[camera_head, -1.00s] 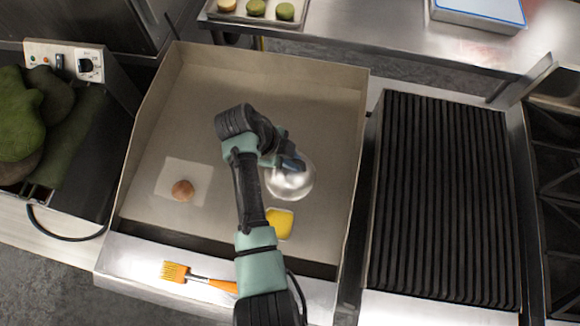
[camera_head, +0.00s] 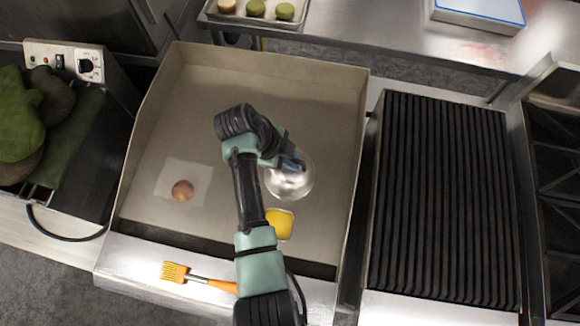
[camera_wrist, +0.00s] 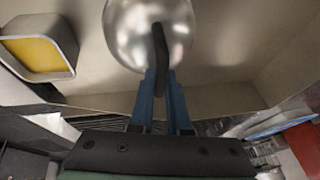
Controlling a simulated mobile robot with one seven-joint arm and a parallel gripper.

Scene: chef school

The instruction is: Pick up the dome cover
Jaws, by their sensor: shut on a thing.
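The dome cover (camera_head: 290,182) is a shiny silver dome on the right part of the flat griddle surface. In the wrist view the dome cover (camera_wrist: 122,30) fills the top middle, with a dark handle (camera_wrist: 160,50) rising from it. My gripper (camera_head: 294,164) is at the dome's upper side in the head view. In the wrist view the blue fingers of my gripper (camera_wrist: 160,85) are shut on the dark handle. I cannot tell whether the dome's rim touches the griddle.
The griddle (camera_head: 215,90) has raised walls on its sides and back. A yellow-filled container (camera_head: 280,224) stands close below the dome. A round brown item (camera_head: 182,191) lies on a pale sheet (camera_head: 168,172) at left. An orange brush (camera_head: 195,279) lies on the front ledge. A ribbed grill (camera_head: 440,200) is at right.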

